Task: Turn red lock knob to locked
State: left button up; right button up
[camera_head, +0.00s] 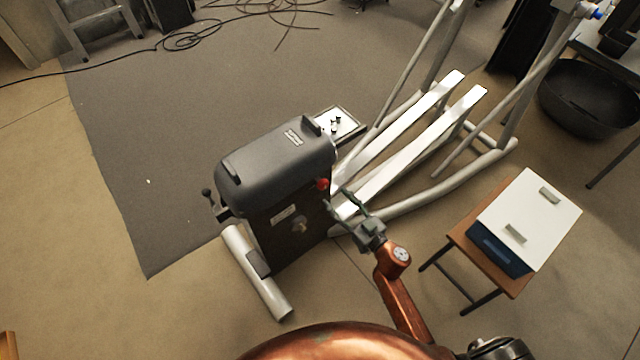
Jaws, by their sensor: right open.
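The red lock knob (323,184) sits on the upper right of the dark side panel of the elliptical's grey housing (275,160). My right gripper (335,198) comes up from the lower right. Its two fingers are spread and empty, with the tips just below and right of the knob in the picture. I cannot tell whether a fingertip touches the knob. The knob's turn mark is too small to read. My left gripper is not in view.
The elliptical's pale rails (410,150) run off to the upper right. A small tray (349,117) with small parts is behind the housing. A stool (459,238) with a white-lidded blue box (505,250) stands to the right. A black tub (590,95) is farther right.

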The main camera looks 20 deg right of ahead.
aim_at(325, 187)
jog(key=b+x, duration=0.2)
jog(key=x, duration=0.4)
jog(key=shift+w+a+r, duration=0.1)
jog(key=shift+w+a, duration=0.1)
jog(key=shift+w, duration=0.15)
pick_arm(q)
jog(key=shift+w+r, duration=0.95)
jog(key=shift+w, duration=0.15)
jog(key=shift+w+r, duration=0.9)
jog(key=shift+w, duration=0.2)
pick_arm(e)
jog(key=shift+w+a+r, duration=0.1)
jog(key=shift+w+a, duration=0.1)
jog(key=shift+w, duration=0.35)
jog(key=shift+c, duration=0.6)
jog(key=c, duration=1)
jog(key=shift+c, duration=0.2)
